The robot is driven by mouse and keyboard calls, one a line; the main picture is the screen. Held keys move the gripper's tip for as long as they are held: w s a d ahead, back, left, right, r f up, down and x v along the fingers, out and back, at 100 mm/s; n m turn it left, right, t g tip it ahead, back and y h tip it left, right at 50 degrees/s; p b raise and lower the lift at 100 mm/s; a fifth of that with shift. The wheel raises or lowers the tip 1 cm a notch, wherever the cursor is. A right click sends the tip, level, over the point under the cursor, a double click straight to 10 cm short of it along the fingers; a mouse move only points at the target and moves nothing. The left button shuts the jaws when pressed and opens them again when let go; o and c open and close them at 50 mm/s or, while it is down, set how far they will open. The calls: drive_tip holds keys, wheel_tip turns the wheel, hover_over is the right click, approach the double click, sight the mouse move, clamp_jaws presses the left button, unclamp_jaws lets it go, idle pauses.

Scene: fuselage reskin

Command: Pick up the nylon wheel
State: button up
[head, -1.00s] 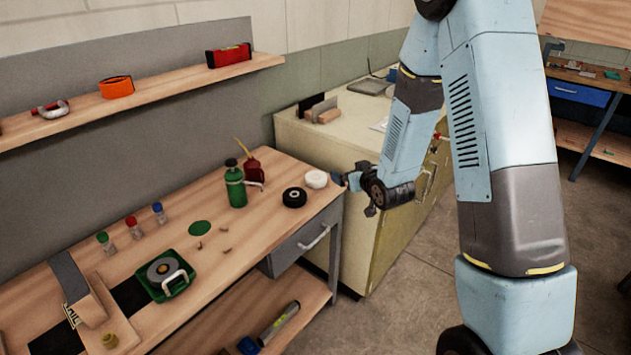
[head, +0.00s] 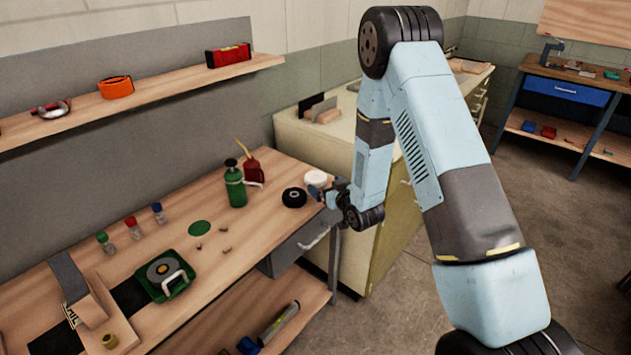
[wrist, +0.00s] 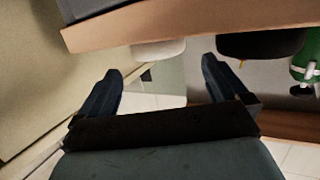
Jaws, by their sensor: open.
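The nylon wheel is most likely the white disc (head: 316,178), lying on the right end of the wooden bench (head: 180,205). In the wrist view the white wheel (wrist: 158,50) shows beyond the gap between my fingertips, partly cut off by the bench edge. My gripper (head: 322,193) is at the bench's right corner, close to the wheel, and in the head view it overlaps the wheel's lower edge. In the wrist view my gripper (wrist: 162,75) is open, with nothing between its fingers. I cannot tell whether it touches the wheel.
A black wheel (head: 294,197) lies just left of the white one. A green bottle (head: 235,186) and a red oil can (head: 252,168) stand farther left. A cream cabinet (head: 380,250) stands right of the bench. The bench's front right is clear.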

sight(317, 177)
drive_tip(key=shift+x, duration=3.35)
drive_tip(key=shift+w+d+r, duration=0.1)
drive_tip(key=shift+d, duration=0.05)
drive_tip(key=shift+c, duration=0.5)
drive_tip(key=c, duration=0.9)
drive_tip(key=shift+r, duration=0.1)
